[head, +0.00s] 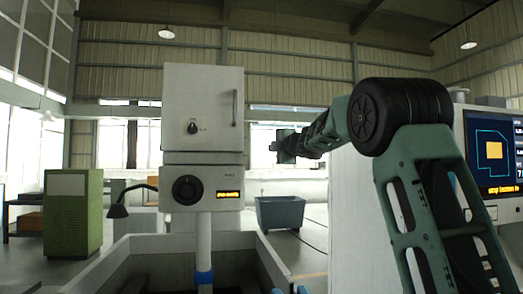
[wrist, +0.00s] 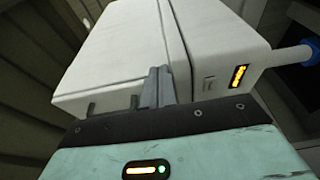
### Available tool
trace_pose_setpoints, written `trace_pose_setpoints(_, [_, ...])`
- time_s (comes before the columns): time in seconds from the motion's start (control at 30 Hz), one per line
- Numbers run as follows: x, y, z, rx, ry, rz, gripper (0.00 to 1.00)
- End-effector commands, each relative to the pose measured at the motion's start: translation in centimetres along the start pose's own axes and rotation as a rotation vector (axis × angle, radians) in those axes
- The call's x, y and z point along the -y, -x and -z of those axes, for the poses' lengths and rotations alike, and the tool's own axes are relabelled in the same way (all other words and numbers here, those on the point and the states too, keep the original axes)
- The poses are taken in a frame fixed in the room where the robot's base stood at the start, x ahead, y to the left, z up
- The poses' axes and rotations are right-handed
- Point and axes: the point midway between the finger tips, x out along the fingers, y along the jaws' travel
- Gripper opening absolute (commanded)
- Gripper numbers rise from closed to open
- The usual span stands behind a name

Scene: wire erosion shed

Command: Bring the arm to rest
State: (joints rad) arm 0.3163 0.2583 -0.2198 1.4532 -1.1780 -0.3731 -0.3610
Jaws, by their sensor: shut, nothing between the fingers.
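My arm reaches up from the right of the head view and bends forward and left. My gripper (head: 279,147) is at its far end, small and dark, in the air to the right of the white machine head. In the wrist view my gripper (wrist: 158,84) shows its two fingers together, shut and empty. Beyond the fingers is the white cabinet (wrist: 115,55), tilted in this view. The same cabinet (head: 203,105) stands upright in the head view. I cannot tell the gap between fingers and cabinet.
Below the cabinet is a dial unit with an orange display (head: 228,194). A control screen (head: 494,152) stands at the right, close to my arm. A blue-grey bin (head: 280,212) and a green cabinet (head: 73,212) stand farther back. A dark lamp (head: 118,211) hangs left of the dial unit.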

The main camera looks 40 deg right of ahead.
Motion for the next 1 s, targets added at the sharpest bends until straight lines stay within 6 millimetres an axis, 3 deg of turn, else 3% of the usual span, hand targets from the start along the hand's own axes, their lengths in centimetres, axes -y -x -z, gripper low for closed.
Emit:
trace_pose_setpoints(0.1, [0.1, 0.6, -1.1, 0.001, 0.000, 0.001, 0.00])
trace_pose_setpoints(0.33, [0.1, 0.9, -1.6, -0.001, 0.001, 0.001, 0.00])
trace_pose_setpoints(0.47, [0.3, 0.9, -1.2, -0.003, -0.010, 0.004, 0.00])
trace_pose_setpoints(0.53, [1.2, 0.8, 0.2, -0.008, -0.052, 0.016, 0.00])
trace_pose_setpoints(0.67, [5.1, 0.9, 5.5, -0.018, -0.219, 0.082, 0.00])
trace_pose_setpoints(0.77, [9.6, 1.9, 11.1, -0.018, -0.377, 0.179, 0.00])
trace_pose_setpoints(0.87, [14.1, 3.9, 16.5, -0.009, -0.511, 0.298, 0.00])
trace_pose_setpoints(1.0, [20.5, 8.1, 23.3, 0.016, -0.648, 0.484, 0.00])
